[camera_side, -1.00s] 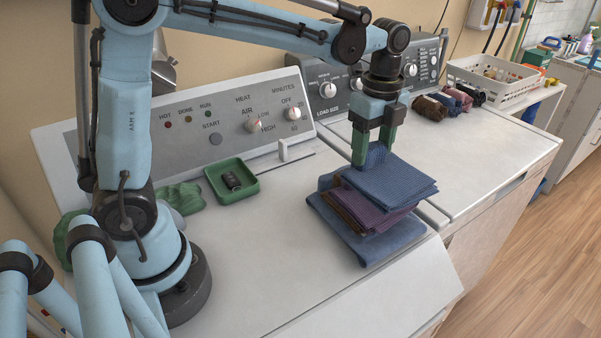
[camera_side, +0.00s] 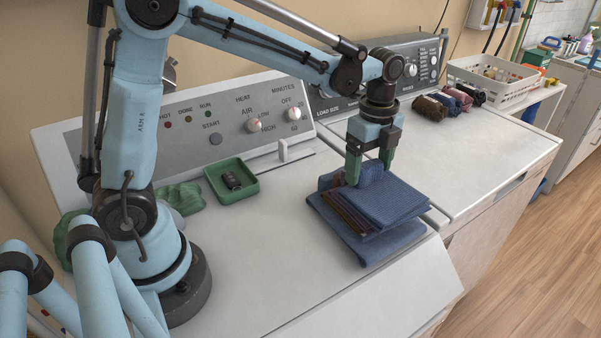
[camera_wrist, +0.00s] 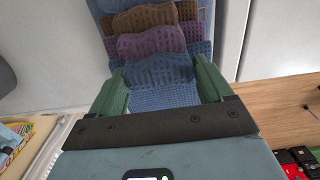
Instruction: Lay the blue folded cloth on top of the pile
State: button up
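The blue folded cloth (camera_side: 390,203) lies on top of the pile, over purple and brown cloths (camera_side: 342,210) and a larger blue cloth (camera_side: 372,250) at the bottom. In the wrist view, the blue folded cloth (camera_wrist: 165,97) lies between the fingers, its far end raised and wavy. Beyond it the raised ends of the purple cloth (camera_wrist: 150,43) and brown cloth (camera_wrist: 140,20) show in steps. My gripper (camera_side: 370,170) is low over the pile's back left part. Its green fingers are spread apart on either side of the cloth; the fingertips are partly hidden.
A green tray (camera_side: 240,196) with a small dark item sits left of the pile, beside a crumpled green cloth (camera_side: 184,198). Rolled cloths (camera_side: 430,108) and a white basket (camera_side: 492,78) are at the back right. The white top (camera_side: 275,255) in front is clear.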

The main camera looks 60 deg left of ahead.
jog(key=shift+r, duration=0.1)
notch_tip(320, 180, up, 11)
jog(key=s+a+f+n+t, duration=0.1)
jog(key=s+f+n+t, duration=0.1)
jog(key=s+n, duration=0.2)
jog(key=s+a+f+n+t, duration=0.1)
jog(key=s+n, duration=0.3)
jog(key=n, duration=0.4)
jog(key=s+a+f+n+t, duration=0.1)
jog(key=s+f+n+t, duration=0.3)
jog(key=n, duration=0.2)
jog(key=shift+s+f, duration=0.1)
jog(key=shift+s, duration=0.15)
dwell(1.1)
